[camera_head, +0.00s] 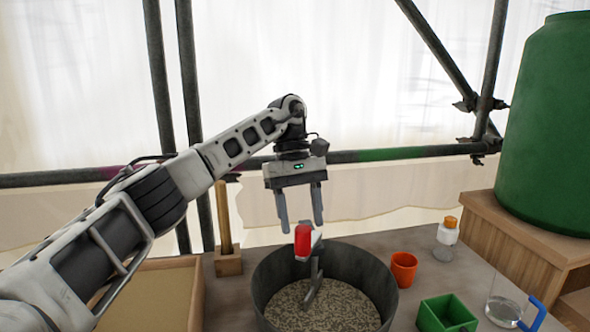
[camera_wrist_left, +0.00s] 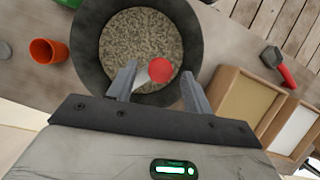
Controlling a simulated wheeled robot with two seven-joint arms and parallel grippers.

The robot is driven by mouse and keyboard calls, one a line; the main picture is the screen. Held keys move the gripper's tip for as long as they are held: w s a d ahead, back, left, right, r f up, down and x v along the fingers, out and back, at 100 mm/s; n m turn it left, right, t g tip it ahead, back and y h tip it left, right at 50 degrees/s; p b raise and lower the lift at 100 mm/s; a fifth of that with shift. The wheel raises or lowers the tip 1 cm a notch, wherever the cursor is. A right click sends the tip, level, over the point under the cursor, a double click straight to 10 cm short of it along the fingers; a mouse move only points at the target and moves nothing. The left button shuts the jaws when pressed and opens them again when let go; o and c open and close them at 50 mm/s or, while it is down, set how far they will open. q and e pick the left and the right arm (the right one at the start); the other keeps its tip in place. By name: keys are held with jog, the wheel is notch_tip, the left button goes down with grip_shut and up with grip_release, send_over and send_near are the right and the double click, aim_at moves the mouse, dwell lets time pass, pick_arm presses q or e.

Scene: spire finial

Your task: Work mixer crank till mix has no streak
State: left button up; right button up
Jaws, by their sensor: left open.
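The mixer tub (camera_head: 380,283) is a dark grey round bucket on the table, holding a speckled grey-beige mix (camera_head: 325,305). The crank's red knob (camera_head: 302,241) stands above the tub's far rim, on a pale arm joined to a grey paddle (camera_head: 314,285) that dips into the mix. My left gripper (camera_head: 302,226) points down above the knob, open, with its fingers apart. In the left wrist view the red knob (camera_wrist_left: 160,70) appears between the two fingers (camera_wrist_left: 160,84), with a gap to each. I cannot tell whether the mix has streaks. My right gripper is not in view.
An orange cup (camera_head: 403,269), a green square box (camera_head: 447,314), a bottle with an orange cap (camera_head: 446,238) and a blue-handled clear jug (camera_head: 506,308) stand right of the tub. A sand-filled wooden tray (camera_head: 196,302) and a wooden-handled tool (camera_head: 224,216) are at left.

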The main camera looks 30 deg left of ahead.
pick_arm(q)
jog(key=p+v, duration=0.7)
jog(key=v, duration=0.4)
jog(key=shift+r, duration=0.2)
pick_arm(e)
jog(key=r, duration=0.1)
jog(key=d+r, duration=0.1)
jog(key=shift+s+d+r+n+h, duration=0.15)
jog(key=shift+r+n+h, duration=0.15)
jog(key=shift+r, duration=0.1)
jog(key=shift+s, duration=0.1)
